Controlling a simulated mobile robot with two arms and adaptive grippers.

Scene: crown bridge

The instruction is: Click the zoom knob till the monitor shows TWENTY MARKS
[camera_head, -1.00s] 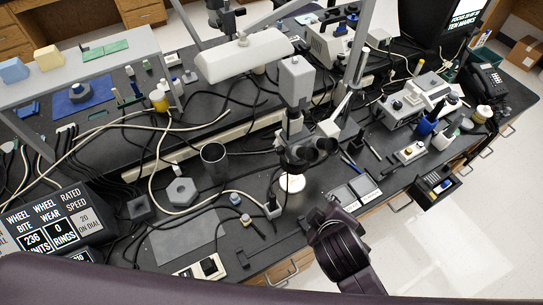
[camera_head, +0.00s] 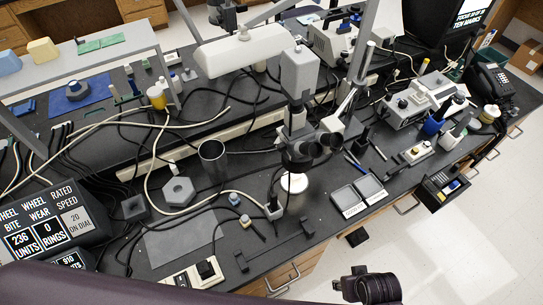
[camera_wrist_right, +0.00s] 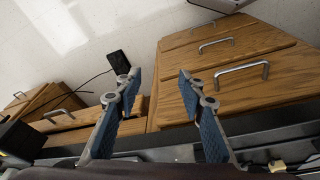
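The monitor (camera_head: 437,28) at the top right of the head view is partly cut off. It shows a FOCUS line and TEN MARKS. The microscope (camera_head: 300,75) stands at the bench's middle, its dark eyepieces (camera_head: 318,148) facing the front edge. I cannot single out the zoom knob on it. My right gripper (camera_wrist_right: 157,78) is open and empty in the right wrist view, with wooden drawer fronts and a pale surface beyond it. In the head view only a dark part of my arm shows at the lower edge, off the bench front. My left gripper is not in view.
A flat twin tray (camera_head: 358,196) and a black bar (camera_head: 279,250) lie near the bench's front edge. Cables cross the left side. A display box (camera_head: 45,222) with numbers stands at the left. Clear floor (camera_head: 450,240) lies at the lower right.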

